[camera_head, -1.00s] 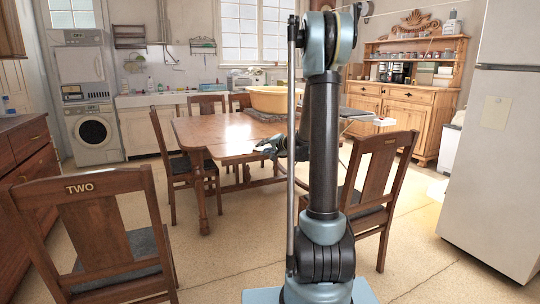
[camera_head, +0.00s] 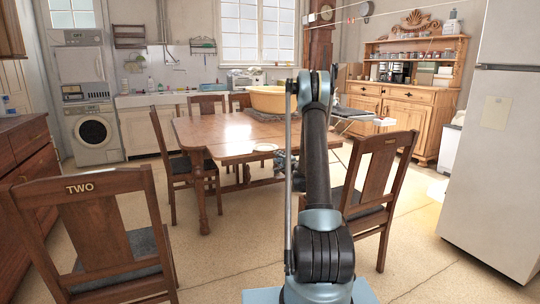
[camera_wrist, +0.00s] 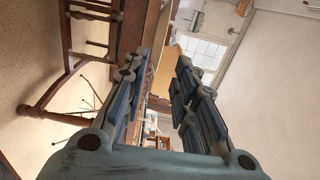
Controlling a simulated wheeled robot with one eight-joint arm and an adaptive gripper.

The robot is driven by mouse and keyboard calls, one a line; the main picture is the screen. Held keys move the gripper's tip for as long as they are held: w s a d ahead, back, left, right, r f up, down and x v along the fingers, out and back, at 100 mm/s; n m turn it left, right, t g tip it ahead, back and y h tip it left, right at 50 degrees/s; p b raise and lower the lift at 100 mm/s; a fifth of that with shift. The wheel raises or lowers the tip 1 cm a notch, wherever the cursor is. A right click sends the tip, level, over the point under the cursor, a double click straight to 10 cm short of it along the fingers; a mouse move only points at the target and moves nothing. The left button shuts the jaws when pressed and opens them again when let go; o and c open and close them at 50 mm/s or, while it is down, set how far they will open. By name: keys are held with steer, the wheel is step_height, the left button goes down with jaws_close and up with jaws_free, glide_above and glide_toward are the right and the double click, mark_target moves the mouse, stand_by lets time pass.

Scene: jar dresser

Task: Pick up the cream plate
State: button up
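The cream plate (camera_head: 265,147) is a small pale disc lying flat on the wooden table (camera_head: 225,133), close to its front edge. My gripper (camera_wrist: 162,58) is open in the wrist view, with its two fingers apart and nothing visible between them. In the head view only a bluish bit of my gripper (camera_head: 280,163) shows beside my arm, just right of and below the plate in the picture. The rest is hidden behind my arm. I cannot make out the plate in the wrist view.
A yellow tub (camera_head: 268,100) stands on a dark mat at the back of the table. A chair (camera_head: 382,165) is at the right, another chair marked TWO (camera_head: 95,215) at the front left. A fridge (camera_head: 497,150) stands far right. Floor between is clear.

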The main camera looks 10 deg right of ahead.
glide_toward(271, 148)
steer(key=shift+w+a+f, duration=0.1)
steer(key=shift+w+a, duration=1.7)
steer(key=shift+w, duration=0.05)
steer(key=shift+c, duration=0.5)
jaws_close()
steer(key=shift+r, duration=1.25)
steer(key=s+d+r, duration=0.2)
steer(key=s, duration=0.4)
steer(key=s+d+r, duration=0.2)
steer(key=s+r, duration=0.1)
steer(key=s, duration=0.4)
steer(key=shift+d, duration=0.2)
